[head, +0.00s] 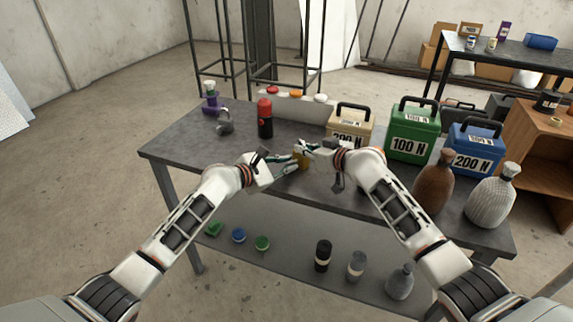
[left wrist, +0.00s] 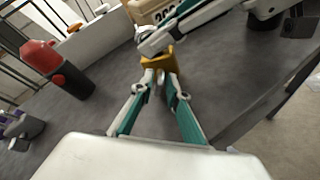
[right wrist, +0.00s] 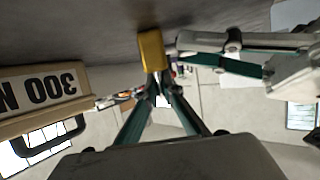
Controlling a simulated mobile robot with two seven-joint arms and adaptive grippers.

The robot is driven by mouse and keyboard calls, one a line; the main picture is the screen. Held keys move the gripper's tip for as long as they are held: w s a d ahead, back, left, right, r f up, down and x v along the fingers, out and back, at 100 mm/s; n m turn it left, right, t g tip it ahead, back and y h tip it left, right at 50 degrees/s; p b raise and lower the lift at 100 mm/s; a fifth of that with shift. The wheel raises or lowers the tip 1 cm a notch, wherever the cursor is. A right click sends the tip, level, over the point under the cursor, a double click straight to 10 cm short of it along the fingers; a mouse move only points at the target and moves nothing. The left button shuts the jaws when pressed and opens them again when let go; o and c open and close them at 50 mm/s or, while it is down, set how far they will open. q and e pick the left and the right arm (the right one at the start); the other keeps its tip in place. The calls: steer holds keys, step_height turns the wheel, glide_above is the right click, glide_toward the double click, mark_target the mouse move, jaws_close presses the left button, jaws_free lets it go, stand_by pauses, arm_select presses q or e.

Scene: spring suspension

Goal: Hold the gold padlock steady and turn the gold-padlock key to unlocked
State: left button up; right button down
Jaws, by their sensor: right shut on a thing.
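The gold padlock (head: 301,154) is a small yellow block near the middle of the table. It also shows in the left wrist view (left wrist: 160,62) and the right wrist view (right wrist: 152,48). My left gripper (head: 294,164) reaches it from the left; its fingertips (left wrist: 159,73) stand a little apart at the near side of the padlock. I cannot tell whether they touch it. My right gripper (head: 304,147) comes from the other side and is shut at the padlock's end, where its fingertips (right wrist: 157,76) meet. The key is hidden there.
Beige (head: 350,124), green (head: 413,132) and blue (head: 474,148) weight boxes stand to the right, with brown (head: 433,184) and ribbed grey (head: 490,196) bottles.

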arm_select(q)
jaws_close()
steer(key=shift+f, duration=0.1)
steer(key=shift+s+f+m+t+y, duration=0.15)
steer(key=shift+m+t+y, duration=0.15)
steer(key=shift+m+t, duration=0.35)
steer(key=shift+d+m+t, duration=0.1)
steer(key=shift+m+t, duration=0.55)
steer(key=shift+m, duration=0.8)
steer(key=shift+f, duration=0.1)
jaws_free()
